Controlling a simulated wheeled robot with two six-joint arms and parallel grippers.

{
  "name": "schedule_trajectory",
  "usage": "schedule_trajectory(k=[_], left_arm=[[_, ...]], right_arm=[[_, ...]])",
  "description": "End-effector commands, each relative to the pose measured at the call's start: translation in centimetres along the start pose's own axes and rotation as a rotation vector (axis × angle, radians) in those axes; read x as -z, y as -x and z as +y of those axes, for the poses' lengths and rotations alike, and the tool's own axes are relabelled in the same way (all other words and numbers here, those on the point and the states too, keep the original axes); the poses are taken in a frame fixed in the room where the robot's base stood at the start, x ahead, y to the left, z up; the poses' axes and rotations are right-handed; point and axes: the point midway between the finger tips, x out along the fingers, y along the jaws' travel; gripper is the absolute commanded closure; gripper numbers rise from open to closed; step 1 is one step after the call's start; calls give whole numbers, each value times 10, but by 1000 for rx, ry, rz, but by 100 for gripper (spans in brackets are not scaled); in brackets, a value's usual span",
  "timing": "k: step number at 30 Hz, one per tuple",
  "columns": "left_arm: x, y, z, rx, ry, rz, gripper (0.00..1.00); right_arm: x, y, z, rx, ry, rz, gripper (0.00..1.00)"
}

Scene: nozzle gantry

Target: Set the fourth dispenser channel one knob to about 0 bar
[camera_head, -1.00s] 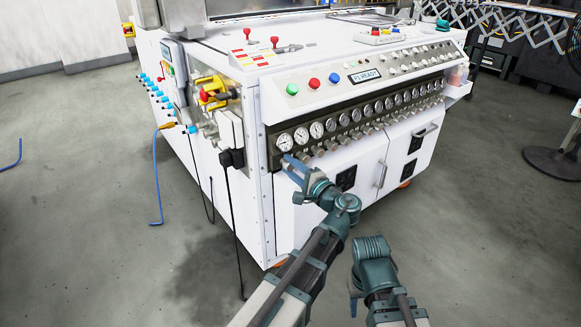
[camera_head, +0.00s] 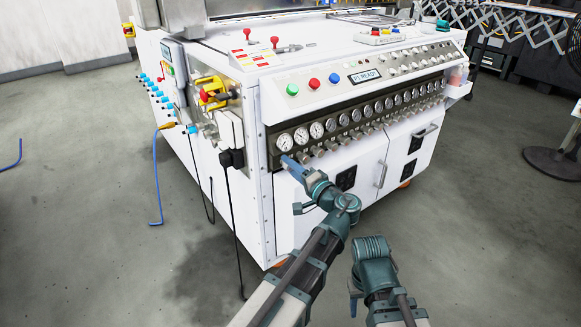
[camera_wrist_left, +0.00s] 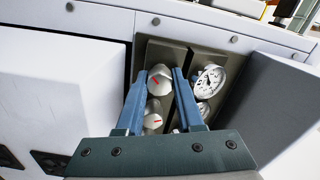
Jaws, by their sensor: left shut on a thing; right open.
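A row of round pressure gauges with small knobs beneath runs along the front of the white machine. My left gripper (camera_head: 291,178) is at the near left end of this row. My right gripper (camera_head: 354,298) hangs low, away from the machine, only partly visible.
Cabinet doors (camera_head: 355,190) with a handle (camera_head: 381,174) lie below the knobs. Green, red and blue buttons (camera_head: 313,83) sit on the sloping panel above. A black cable (camera_head: 234,210) hangs at the left corner. The floor (camera_head: 470,240) in front is clear.

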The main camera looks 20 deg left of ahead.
Motion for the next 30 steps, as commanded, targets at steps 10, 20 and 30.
schedule_trajectory(k=[10,20,30], left_arm=[[-1,1,1,-3,3,-2,55],[0,0,0,0,-1,0,34],[1,0,0,1,-229,2,34]], right_arm=[[0,0,0,0,0,0,50],[0,0,0,0,0,0,50],[0,0,0,0,0,0,50]])
